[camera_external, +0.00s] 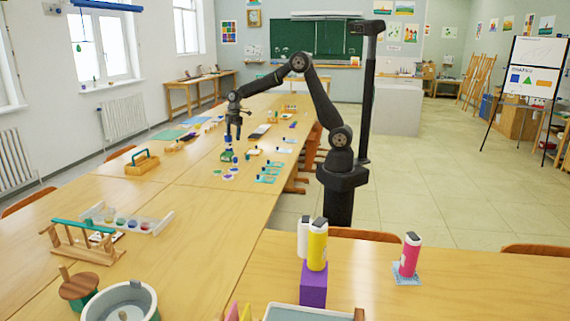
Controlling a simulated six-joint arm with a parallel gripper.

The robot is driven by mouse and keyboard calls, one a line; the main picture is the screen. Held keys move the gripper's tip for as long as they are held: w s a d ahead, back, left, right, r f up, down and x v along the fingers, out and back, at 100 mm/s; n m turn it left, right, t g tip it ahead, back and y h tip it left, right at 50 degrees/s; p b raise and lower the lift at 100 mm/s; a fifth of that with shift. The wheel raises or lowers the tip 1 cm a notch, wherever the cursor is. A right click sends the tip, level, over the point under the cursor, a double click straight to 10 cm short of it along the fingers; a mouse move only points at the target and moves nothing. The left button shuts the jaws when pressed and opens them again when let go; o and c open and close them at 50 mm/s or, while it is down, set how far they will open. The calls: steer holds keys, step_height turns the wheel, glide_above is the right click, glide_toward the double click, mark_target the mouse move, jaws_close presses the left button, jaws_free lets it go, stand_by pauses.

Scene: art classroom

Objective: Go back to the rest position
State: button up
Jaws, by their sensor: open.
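My gripper (234,134) points down over the long wooden table (200,195), left of my arm's base. It is open. A small blue thing (227,141) and a green thing (227,156) are just below its fingers. At this size I cannot tell whether the fingers touch the blue thing. My arm reaches up from its base and bends down to the left over the table.
Small teal pieces (268,172) and coloured discs (228,174) lie near the gripper. A wooden carrier (142,164) stands to the left. Yellow (317,246) and pink (410,255) bottles stand in front. The air above the table looks clear.

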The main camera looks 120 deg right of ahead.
steer(key=w+a+n, duration=0.2)
steer(key=w+a, duration=0.8)
steer(key=s+d+m, duration=0.3)
steer(key=s+d, duration=1.1)
steer(key=s, duration=0.3)
steer(key=shift+d, duration=0.25)
steer(key=shift+w, duration=0.15)
